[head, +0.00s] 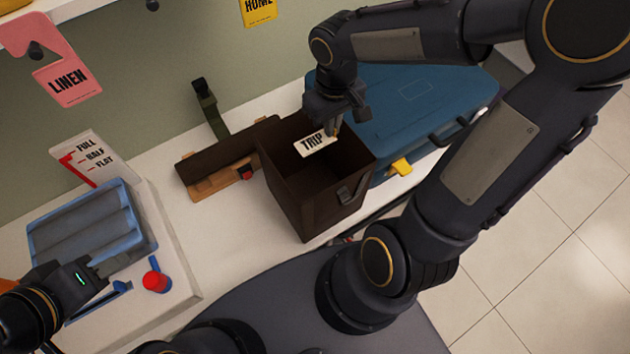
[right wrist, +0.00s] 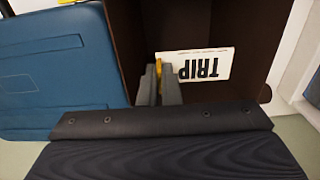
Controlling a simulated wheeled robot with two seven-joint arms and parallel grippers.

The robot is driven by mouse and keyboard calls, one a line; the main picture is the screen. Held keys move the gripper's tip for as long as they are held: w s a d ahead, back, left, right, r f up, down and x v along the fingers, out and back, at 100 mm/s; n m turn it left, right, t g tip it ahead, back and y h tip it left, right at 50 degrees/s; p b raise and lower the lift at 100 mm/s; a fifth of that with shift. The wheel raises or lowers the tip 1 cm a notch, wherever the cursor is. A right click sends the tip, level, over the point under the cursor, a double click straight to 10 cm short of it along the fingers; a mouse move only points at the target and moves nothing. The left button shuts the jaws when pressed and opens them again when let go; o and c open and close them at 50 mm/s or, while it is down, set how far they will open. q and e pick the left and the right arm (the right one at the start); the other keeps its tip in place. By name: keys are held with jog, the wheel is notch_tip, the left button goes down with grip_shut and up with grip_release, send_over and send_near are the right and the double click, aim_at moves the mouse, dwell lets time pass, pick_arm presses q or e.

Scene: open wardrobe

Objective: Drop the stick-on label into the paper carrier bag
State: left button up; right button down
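The stick-on label (head: 315,143) is a small white card printed TRIP; it also shows in the right wrist view (right wrist: 205,64). My right gripper (head: 333,126) has its fingers close together at the label's edge, with a thin yellow piece between them, and appears to hold it. The label is over the open mouth of the dark brown bag (head: 322,205), inside its outline; its exact depth is unclear. In the right wrist view the fingers (right wrist: 158,84) point into the bag (right wrist: 126,35). My left gripper (head: 105,266) is at the blue grey-padded tray, its finger gap unclear.
A blue suitcase (head: 415,100) lies right behind the bag. A brown rolled item on a wooden piece (head: 215,165) lies left of it. A blue tray (head: 140,238), a red-topped item (head: 156,281) and a FULL/HALF/FLAT card (head: 92,158) are at left. A pink LINEN tag (head: 66,80) hangs above.

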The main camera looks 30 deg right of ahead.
jog(key=shift+f, duration=0.15)
jog(key=c, duration=1.6)
grip_release()
jog(key=shift+o, duration=0.2)
notch_tip(320, 180, up, 8)
jog(key=shift+f, duration=0.1)
jog(key=s+a+m+t+y, duration=0.2)
jog(key=s+t, duration=0.3)
jog(key=s, duration=0.7)
jog(key=shift+a+f+m+t+y, duration=0.3)
jog(key=shift+a+f+y, duration=0.05)
jog(key=shift+a+y, duration=0.55)
